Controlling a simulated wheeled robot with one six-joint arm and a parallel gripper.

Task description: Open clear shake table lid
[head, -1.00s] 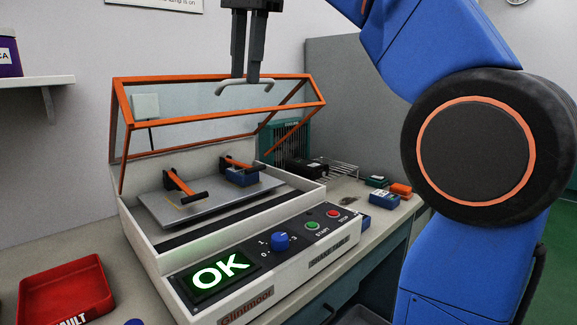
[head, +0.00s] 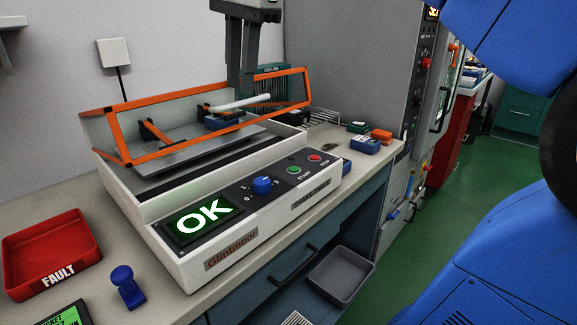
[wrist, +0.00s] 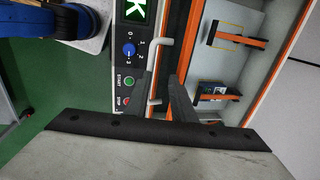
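The shake table's clear lid, framed in orange (head: 215,132), stands partly raised, tilted over the tray. The shake table (head: 240,215) has a light body with a lit OK screen. My gripper (head: 243,92) reaches down to the pale lid handle (head: 258,100). The orange lid frame (wrist: 190,60) runs close beside the fingers.
A red FAULT tray (head: 50,250) and a blue stamp-like object (head: 126,288) lie at the left of the bench. Small blue (head: 364,145) and orange (head: 381,136) boxes lie to the right. A grey cabinet stands behind them. Green floor is clear at right.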

